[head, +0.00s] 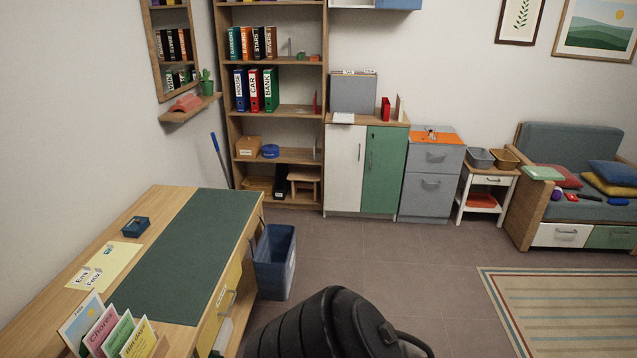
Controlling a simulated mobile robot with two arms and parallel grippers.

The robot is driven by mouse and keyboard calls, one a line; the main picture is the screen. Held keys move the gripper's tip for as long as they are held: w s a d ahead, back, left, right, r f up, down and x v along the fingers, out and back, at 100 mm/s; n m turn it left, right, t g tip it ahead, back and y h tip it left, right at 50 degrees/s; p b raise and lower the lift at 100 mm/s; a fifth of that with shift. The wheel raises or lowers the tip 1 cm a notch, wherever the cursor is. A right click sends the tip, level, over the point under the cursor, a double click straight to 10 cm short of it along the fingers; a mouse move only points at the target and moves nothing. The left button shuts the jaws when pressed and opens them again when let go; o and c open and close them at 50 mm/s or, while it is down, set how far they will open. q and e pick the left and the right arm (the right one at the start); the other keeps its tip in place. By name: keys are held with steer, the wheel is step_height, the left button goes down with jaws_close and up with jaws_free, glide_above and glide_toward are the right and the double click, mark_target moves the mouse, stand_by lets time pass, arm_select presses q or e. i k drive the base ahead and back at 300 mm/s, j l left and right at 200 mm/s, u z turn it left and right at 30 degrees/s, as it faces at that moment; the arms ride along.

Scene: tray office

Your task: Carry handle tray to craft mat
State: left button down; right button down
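A large dark green mat (187,245) lies flat on the wooden desk at the left, with nothing on it. A small orange mat (449,139) lies on the grey filing cabinet with a small object on it. I cannot tell which is the craft mat. A grey open container (480,158) and a brown one (503,158) stand side by side on the small white side table. Neither clearly shows a handle, so I cannot pick out the handle tray for sure. Neither of my grippers is in view.
The desk (60,300) also holds a small blue box (135,226), a yellow sheet and upright cards. A blue bin (275,262) stands beside it. A sofa (565,140) is at the right, near a striped rug (570,310). The middle floor (380,260) is clear.

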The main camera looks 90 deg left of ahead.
mark_target(197, 239)
steer(key=i+j+u, duration=0.2)
steer(key=u, duration=0.35)
steer(key=i+j+u, duration=0.25)
steer(key=u, duration=0.25)
steer(key=i+j+u, duration=0.2)
steer(key=u, duration=0.35)
steer(key=i+u, duration=0.3)
steer(key=u, duration=0.25)
steer(key=i+l+u, duration=0.15)
steer(key=i+u, duration=0.15)
steer(key=u, duration=0.2)
steer(key=i+l+u, duration=0.2)
steer(key=u, duration=0.35)
steer(key=i+l+u, duration=0.2)
steer(key=u, duration=0.35)
steer(key=i+l+u, duration=0.1)
steer(key=l+u, duration=0.4)
steer(key=i+j, duration=0.35)
steer(key=j, duration=0.15)
steer(key=i+j, duration=0.35)
steer(key=j, duration=0.15)
steer(key=i+j, duration=0.35)
steer(key=j, duration=0.15)
